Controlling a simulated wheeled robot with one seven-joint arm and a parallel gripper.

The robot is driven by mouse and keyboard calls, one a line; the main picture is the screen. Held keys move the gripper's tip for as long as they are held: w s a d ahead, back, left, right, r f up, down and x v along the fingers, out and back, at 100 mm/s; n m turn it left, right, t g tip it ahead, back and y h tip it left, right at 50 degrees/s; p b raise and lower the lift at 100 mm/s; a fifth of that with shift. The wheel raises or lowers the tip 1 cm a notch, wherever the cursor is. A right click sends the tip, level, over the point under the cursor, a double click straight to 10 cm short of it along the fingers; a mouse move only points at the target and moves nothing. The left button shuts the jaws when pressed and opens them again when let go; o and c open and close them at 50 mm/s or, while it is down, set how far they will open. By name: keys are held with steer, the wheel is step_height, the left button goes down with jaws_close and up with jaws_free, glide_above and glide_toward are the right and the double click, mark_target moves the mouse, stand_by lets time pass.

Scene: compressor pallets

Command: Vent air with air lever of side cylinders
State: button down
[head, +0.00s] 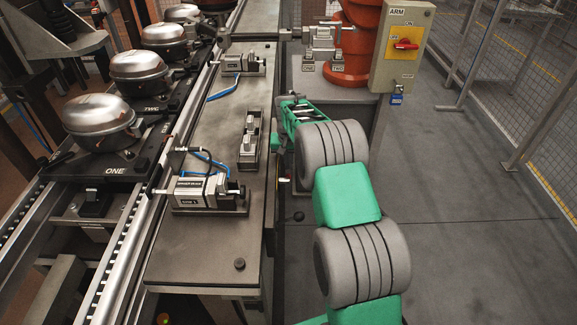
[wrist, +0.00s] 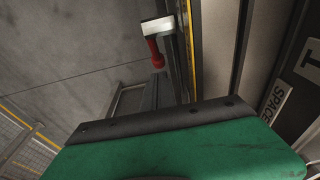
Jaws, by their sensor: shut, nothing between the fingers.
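A red lever (wrist: 155,52) on a pale metal block (wrist: 157,28) shows in the wrist view, beside the dark table edge. My gripper (head: 287,104) is at the right edge of the worktable in the head view, shut and empty; its fingertips are small and partly hidden by my arm. In the wrist view its green body fills the bottom, apart from the red lever. One side cylinder (head: 205,190) with a blue hose sits on the near part of the table. Another cylinder (head: 243,65) with a blue hose sits farther back.
A worktable (head: 215,255) carries a smaller dark fixture (head: 249,143) near its right edge. Several compressors (head: 100,122) stand on pallets along the left rail. A grey switch box (head: 402,45) with a red knob stands at the back right. The floor (head: 460,220) right of my arm is clear.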

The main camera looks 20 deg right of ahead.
steer(key=w+d+r, duration=0.1)
steer(key=w+r, duration=0.3)
steer(key=r, duration=0.7)
steer(key=shift+w+d, duration=0.2)
steer(key=shift+w, duration=0.1)
steer(key=shift+r+p, duration=0.1)
steer(key=shift+p, duration=0.2)
steer(key=shift+g+y, duration=0.3)
steer(key=shift+g, duration=0.5)
steer(key=s+p, duration=0.1)
steer(key=s+a+r+p, duration=0.1)
steer(key=p, duration=0.1)
steer(key=s+p, duration=0.1)
steer(key=s, duration=0.1)
steer(key=shift+s+a+r, duration=0.1)
steer(key=shift+a+r, duration=0.1)
steer(key=shift+f, duration=0.1)
step_height(320, 180, down, 9)
steer(key=shift+p, duration=0.7)
steer(key=shift+s+a+f+p, duration=0.15)
steer(key=shift+s+f, duration=0.2)
steer(key=shift+f, duration=0.3)
steer(key=shift+s+a+f+p, duration=0.15)
steer(key=shift+s+f, duration=0.25)
steer(key=shift+f, duration=0.3)
steer(key=shift+s+a+f+p, duration=0.15)
steer(key=shift+s+f, duration=0.2)
steer(key=shift+f, duration=0.3)
steer(key=shift+d, duration=0.1)
